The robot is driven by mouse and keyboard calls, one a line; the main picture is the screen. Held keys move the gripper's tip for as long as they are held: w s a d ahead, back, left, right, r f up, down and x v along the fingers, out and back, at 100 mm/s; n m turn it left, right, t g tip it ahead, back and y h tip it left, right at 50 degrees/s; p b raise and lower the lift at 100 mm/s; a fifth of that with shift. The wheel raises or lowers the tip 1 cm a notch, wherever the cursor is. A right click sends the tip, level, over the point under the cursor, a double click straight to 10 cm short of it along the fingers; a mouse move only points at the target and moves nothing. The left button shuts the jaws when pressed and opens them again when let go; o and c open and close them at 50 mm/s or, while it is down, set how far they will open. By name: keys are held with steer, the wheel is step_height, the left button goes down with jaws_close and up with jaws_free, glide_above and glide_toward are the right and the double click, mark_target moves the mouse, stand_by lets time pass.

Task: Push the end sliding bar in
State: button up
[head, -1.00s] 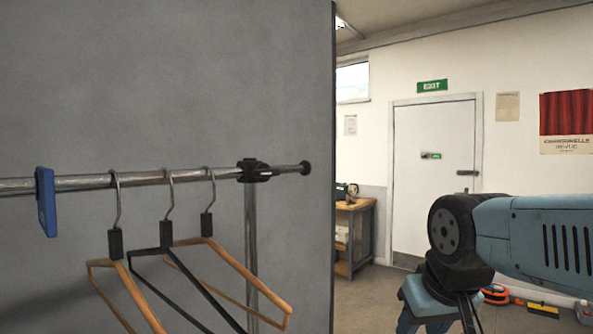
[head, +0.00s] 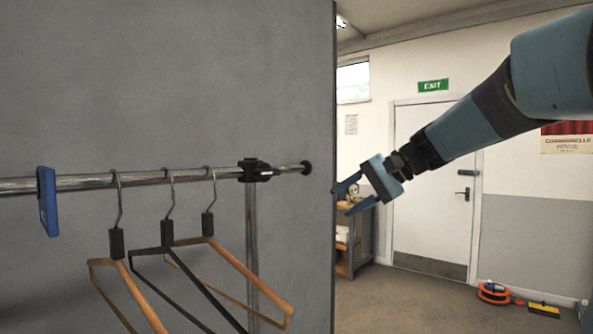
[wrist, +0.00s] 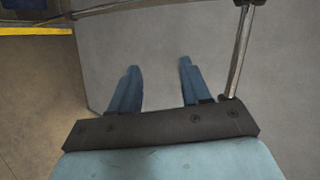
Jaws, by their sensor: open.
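The end sliding bar (head: 287,169) is a short chrome tube with a black end cap (head: 306,167). It sticks out to the right from a black clamp (head: 254,171) at the top of the rack's upright. My gripper (head: 341,200) is open and empty, to the right of the end cap and slightly lower in the picture, apart from it. Its two blue fingers point left. In the wrist view the spread fingers (wrist: 159,66) have nothing between them; a metal post (wrist: 241,50) with a dark fitting shows to their right.
The main rail (head: 85,182) carries a blue marker (head: 47,201) and several hangers (head: 188,245) left of the clamp. A grey panel (head: 180,80) stands behind. A wooden shelf unit (head: 357,240) and a white door (head: 433,170) are further back.

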mark_target(303, 168)
steer(key=w+d+r+t+y, duration=0.1)
steer(key=w+d+r+y, duration=0.25)
steer(key=w+r, duration=0.55)
steer(key=shift+m+y, duration=0.4)
steer(key=shift+y, duration=0.05)
steer(key=x, duration=0.9)
steer(key=w+f+x, duration=0.1)
steer(key=x, duration=0.4)
steer(key=shift+w+f, duration=0.1)
steer(key=shift+w, duration=0.05)
steer(key=shift+c, duration=0.4)
jaws_close()
